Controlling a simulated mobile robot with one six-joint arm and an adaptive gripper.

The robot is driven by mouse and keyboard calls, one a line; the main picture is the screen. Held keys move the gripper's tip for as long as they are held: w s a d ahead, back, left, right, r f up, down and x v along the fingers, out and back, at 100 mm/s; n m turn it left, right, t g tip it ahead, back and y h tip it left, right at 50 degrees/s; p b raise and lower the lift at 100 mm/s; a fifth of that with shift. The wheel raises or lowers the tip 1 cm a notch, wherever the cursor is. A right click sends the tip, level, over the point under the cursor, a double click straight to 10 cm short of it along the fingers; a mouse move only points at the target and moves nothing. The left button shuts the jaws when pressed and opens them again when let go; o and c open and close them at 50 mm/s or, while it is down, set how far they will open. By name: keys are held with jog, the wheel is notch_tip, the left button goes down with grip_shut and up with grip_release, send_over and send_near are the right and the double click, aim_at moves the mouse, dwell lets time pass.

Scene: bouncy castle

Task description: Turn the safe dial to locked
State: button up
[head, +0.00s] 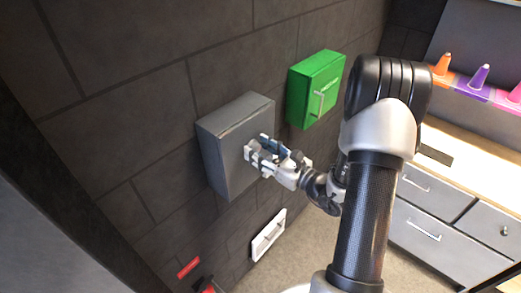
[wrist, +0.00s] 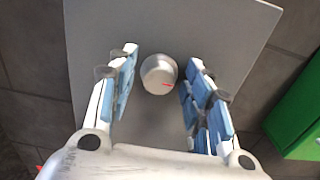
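The safe is a grey box (head: 226,150) mounted on the dark block wall. In the wrist view its flat grey front (wrist: 215,30) fills most of the picture. My gripper (head: 258,152) is in front of the safe's door and hides the dial in the head view. In the wrist view my gripper (wrist: 160,85) is open, with blue-padded fingers on both sides of the dial and a gap on each side.
A green box (head: 308,92) with a handle hangs on the wall to the right of the safe. A white-framed panel (head: 268,236) is lower on the wall. A counter with grey drawers (head: 432,200) stands at the right, with coloured cones (head: 480,78) above it.

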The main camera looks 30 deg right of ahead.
jog(key=c, duration=0.7)
jog(key=shift+c, duration=0.2)
jog(key=shift+f+n+b, duration=0.1)
jog(key=shift+n+b, duration=0.3)
jog(key=shift+b, duration=0.25)
jog(key=n+b, duration=0.2)
jog(key=b, duration=0.1)
jog(key=shift+f, duration=0.1)
jog(key=n+b, duration=0.7)
jog(key=b, duration=0.6)
jog(key=n+b, duration=0.8)
jog(key=b, duration=0.5)
jog(key=shift+s+a+f, duration=0.1)
jog(key=shift+a, duration=0.1)
jog(key=shift+b, duration=0.3)
